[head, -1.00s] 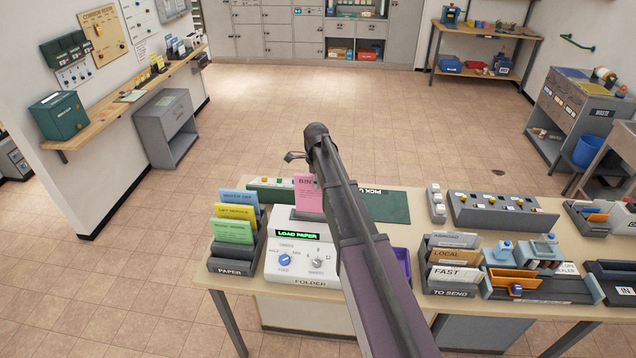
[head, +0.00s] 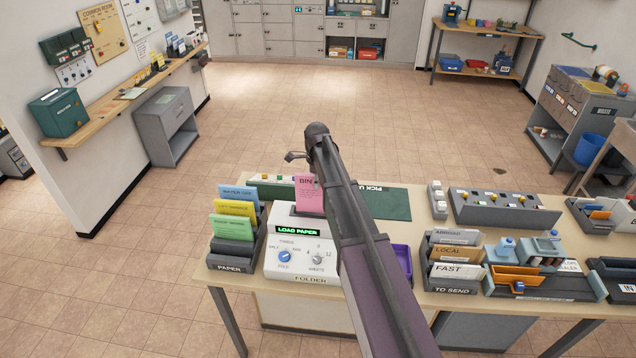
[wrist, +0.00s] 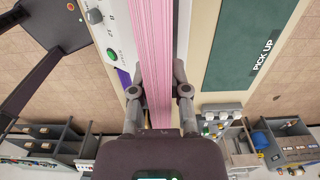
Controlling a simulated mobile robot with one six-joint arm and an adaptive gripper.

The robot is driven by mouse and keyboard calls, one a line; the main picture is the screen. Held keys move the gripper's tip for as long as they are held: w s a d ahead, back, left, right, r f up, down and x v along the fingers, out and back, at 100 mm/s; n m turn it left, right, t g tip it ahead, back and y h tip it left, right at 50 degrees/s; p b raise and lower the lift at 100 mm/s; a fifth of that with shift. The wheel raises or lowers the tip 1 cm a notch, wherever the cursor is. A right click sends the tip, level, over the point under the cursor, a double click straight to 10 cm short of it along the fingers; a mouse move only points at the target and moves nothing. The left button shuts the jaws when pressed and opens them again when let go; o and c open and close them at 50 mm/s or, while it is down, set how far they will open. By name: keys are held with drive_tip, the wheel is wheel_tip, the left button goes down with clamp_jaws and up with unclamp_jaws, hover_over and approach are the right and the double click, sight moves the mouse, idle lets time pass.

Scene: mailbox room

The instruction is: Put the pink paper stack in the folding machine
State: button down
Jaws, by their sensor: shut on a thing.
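The pink paper stack (head: 309,195) stands upright at the back of the white folding machine (head: 292,262), partly hidden by my arm. The machine's display reads LOAD PAPER. In the wrist view, my gripper (wrist: 157,80) is shut on the pink stack (wrist: 150,45), with one finger along each side. In the head view, my fingers are hidden behind the stack and arm.
A paper rack (head: 230,268) with blue, yellow and green stacks stands left of the machine. A green PICK UP mat (head: 388,204) lies behind it. A purple tray (head: 403,262) is at its right, then a TO SEND rack (head: 452,289).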

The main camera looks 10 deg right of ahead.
drive_tip(key=shift+f, duration=0.15)
drive_tip(key=shift+f+b, duration=1.9)
drive_tip(key=shift+b, duration=0.1)
drive_tip(key=shift+f, duration=0.1)
drive_tip(key=shift+f+b, duration=2.05)
drive_tip(key=shift+b, duration=0.1)
drive_tip(key=c, duration=0.5)
unclamp_jaws()
drive_tip(key=shift+c, duration=0.2)
